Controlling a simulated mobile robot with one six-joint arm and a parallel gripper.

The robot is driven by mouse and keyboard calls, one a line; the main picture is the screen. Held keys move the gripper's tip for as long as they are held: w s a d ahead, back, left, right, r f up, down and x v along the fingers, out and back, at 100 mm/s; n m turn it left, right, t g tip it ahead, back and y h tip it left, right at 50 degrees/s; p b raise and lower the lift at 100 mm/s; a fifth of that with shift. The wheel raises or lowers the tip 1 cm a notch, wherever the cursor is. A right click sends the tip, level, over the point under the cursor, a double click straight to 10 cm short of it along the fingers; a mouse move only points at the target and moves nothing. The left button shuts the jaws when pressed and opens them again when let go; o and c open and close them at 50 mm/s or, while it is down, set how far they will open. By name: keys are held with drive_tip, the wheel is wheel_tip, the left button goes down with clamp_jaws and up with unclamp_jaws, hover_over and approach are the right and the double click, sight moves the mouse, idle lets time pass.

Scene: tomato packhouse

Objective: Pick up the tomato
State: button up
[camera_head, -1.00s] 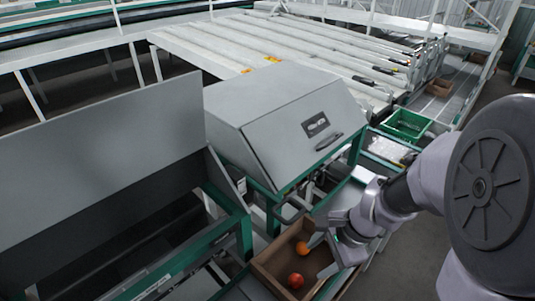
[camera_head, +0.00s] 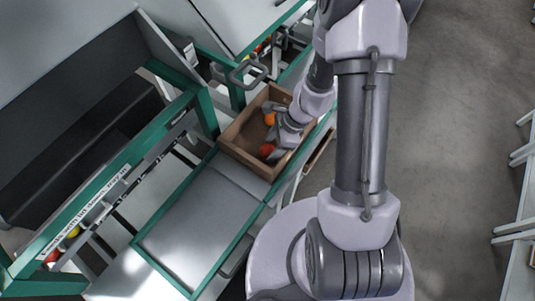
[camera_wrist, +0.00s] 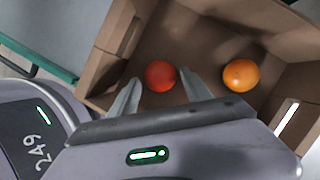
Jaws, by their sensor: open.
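A red tomato (camera_wrist: 160,76) lies on the floor of a brown cardboard box (camera_wrist: 108,67). It also shows in the head view (camera_head: 266,150), partly hidden by my gripper. My gripper (camera_wrist: 158,92) is open, with a finger to the left and right of the red tomato in the wrist view. Whether the fingers touch it, I cannot tell.
The box stands at the end of a green-edged metal table (camera_head: 190,232). The box walls rise close around my gripper. A grey machine with a handle (camera_head: 249,73) stands beside it. Bare floor (camera_head: 455,120) lies to the right.

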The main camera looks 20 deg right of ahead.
drive_tip(key=shift+x, duration=1)
drive_tip(key=shift+r, duration=0.1)
drive_tip(key=c, duration=0.7)
